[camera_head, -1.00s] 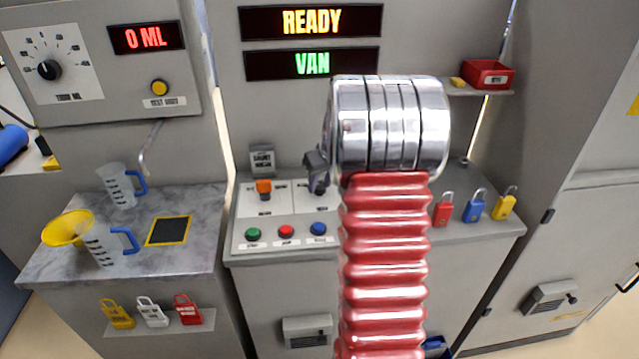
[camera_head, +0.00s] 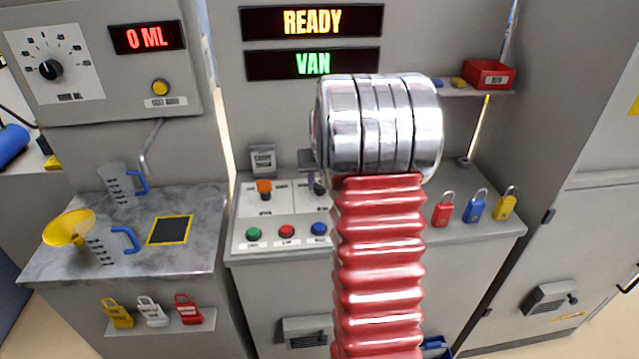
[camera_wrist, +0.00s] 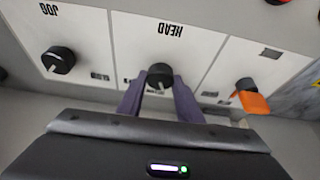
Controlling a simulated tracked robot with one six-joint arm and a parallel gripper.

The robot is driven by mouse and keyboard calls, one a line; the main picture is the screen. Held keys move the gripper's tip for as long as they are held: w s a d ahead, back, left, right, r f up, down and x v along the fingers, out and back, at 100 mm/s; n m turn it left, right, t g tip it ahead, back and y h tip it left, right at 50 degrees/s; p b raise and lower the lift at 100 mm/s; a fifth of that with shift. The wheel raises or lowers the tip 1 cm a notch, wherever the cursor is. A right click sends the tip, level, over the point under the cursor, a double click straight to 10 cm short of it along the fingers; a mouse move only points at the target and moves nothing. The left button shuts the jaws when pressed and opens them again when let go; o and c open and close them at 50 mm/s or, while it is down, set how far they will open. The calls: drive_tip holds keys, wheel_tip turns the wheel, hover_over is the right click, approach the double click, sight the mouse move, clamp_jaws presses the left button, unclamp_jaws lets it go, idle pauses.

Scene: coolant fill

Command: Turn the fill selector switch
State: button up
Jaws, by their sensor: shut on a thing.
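A black selector knob (camera_wrist: 160,76) with a pale pointer sits on the white panel marked HEAD in the wrist view. My gripper (camera_wrist: 160,90) has its two purple fingers on either side of this knob, shut on it. Another black knob (camera_wrist: 58,60) sits on the JOG panel. No label reading "fill" is legible.
Green (camera_head: 253,233), red (camera_head: 286,231) and blue (camera_head: 319,229) buttons sit below the switches. The upper display (camera_head: 311,21) reads READY and the lower display (camera_head: 313,64) reads VAN. Padlocks (camera_head: 475,207) stand right of my arm. Jugs (camera_head: 106,246) stand on the left counter.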

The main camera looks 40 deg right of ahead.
drive_tip(key=m, duration=0.2)
drive_tip(key=m+g+h, duration=0.1)
drive_tip(key=m, duration=0.1)
drive_tip(key=m+g, duration=0.1)
drive_tip(key=m, duration=0.2)
drive_tip(key=shift+w+a+h, duration=0.3)
drive_tip(key=shift+w+a, duration=0.05)
drive_tip(key=shift+a, duration=0.05)
drive_tip(key=m+g, duration=0.1)
drive_tip(key=m, duration=0.2)
drive_tip(key=shift+w+f, duration=0.1)
drive_tip(key=shift+w+m+g, duration=0.15)
drive_tip(key=shift+m+g, duration=0.65)
drive_tip(key=shift+m, duration=1.1)
drive_tip(key=shift+d, duration=0.1)
drive_tip(key=o, duration=1)
